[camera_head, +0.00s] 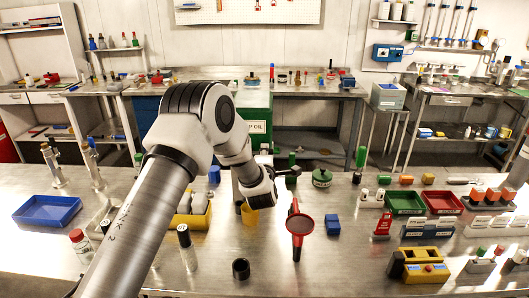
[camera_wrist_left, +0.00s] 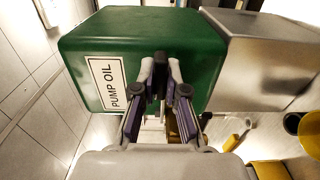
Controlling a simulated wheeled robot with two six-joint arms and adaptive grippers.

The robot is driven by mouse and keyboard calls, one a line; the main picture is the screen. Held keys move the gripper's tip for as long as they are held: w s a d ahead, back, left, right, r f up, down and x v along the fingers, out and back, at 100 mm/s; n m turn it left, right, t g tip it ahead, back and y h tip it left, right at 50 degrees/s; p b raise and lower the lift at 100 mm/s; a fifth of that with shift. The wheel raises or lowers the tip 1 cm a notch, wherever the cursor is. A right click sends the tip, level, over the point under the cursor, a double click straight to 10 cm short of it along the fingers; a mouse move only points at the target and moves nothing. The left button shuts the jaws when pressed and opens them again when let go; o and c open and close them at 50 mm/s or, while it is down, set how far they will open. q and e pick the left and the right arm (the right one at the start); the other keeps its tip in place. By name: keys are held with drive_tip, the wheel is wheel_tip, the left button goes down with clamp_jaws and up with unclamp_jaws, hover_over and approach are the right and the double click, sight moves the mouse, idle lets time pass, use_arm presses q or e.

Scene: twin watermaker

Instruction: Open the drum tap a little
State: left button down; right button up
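The green drum (camera_head: 253,101) with a white PUMP OIL label stands beyond the work table, partly behind my left arm. It fills the upper middle of the left wrist view (camera_wrist_left: 205,50). My left gripper (camera_wrist_left: 161,70) is in front of the drum, its two fingers a small gap apart. A dark narrow piece (camera_wrist_left: 160,82), perhaps the tap's handle, shows between the fingertips. I cannot tell whether the fingers touch it. A brass-coloured part (camera_wrist_left: 172,128) shows lower down, mostly hidden by the right finger. My right gripper is not in view.
A red magnifier-like tool (camera_head: 299,222), a blue block (camera_head: 333,224) and a black cup (camera_head: 241,268) stand on the near table. A blue tray (camera_head: 47,210) is at left. Green and red trays (camera_head: 443,202) and several blocks crowd the right.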

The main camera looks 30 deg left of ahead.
use_arm(q)
drive_tip(key=shift+s+f+m+t+h+b, duration=0.15)
drive_tip(key=shift+m+t+h+b, duration=0.35)
drive_tip(key=shift+b, duration=0.65)
drive_tip(key=shift+s+f+m+t+h+b, duration=0.1)
drive_tip(key=shift+s+m+t+h+b, duration=0.3)
drive_tip(key=shift+h+b, duration=0.6)
drive_tip(key=shift+d+r+m+h+b, duration=0.2)
drive_tip(key=shift+r+m+h+b, duration=0.3)
drive_tip(key=shift+m+h, duration=0.35)
drive_tip(key=c, duration=1.2)
unclamp_jaws()
drive_tip(key=shift+f, duration=0.1)
drive_tip(key=shift+w+f, duration=0.1)
drive_tip(key=shift+f, duration=0.05)
